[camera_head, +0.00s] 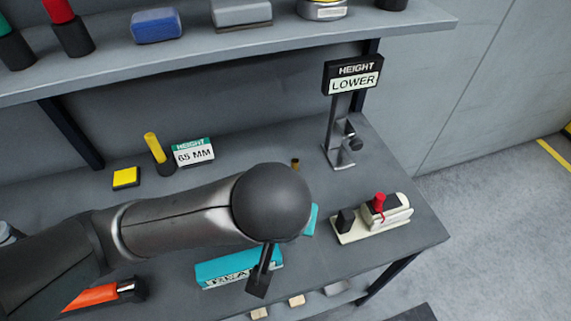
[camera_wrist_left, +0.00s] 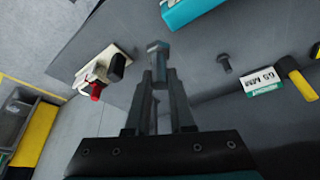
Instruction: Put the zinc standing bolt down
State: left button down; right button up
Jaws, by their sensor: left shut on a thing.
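My left gripper (camera_head: 261,275) hangs below my forearm at the bench's front, near the teal block. In the left wrist view the gripper (camera_wrist_left: 160,92) is shut on a grey zinc bolt (camera_wrist_left: 157,49), whose head shows at the fingertips. Its shank is mostly hidden by the fingers, and I cannot make the bolt out in the head view. A small bolt-like piece (camera_head: 295,163) stands on the bench behind my arm, brownish here; it looks dark grey in the left wrist view (camera_wrist_left: 224,63). My right gripper is not in view.
A gauge stand reading "HEIGHT LOWER" (camera_head: 352,79) stands at the back right. A cream fixture with a red knob (camera_head: 372,222) is at the right. The teal lettered block (camera_head: 238,268), a "65 MM" card (camera_head: 194,152) and a yellow-handled tool (camera_head: 157,150) are on the bench (camera_head: 405,182).

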pick_arm(q)
jog(key=shift+w+a+f, duration=0.15)
jog(key=shift+a, duration=0.05)
jog(key=w+a+r+n+b, duration=0.1)
jog(key=w+a+r+b, duration=0.2)
jog(key=w+a+b, duration=0.4)
jog(key=w+a, duration=0.4)
jog(key=a, duration=0.1)
jog(key=shift+w+a+y+b, duration=0.15)
jog(key=shift+a+y+b, duration=0.15)
jog(key=shift+a+b, duration=0.1)
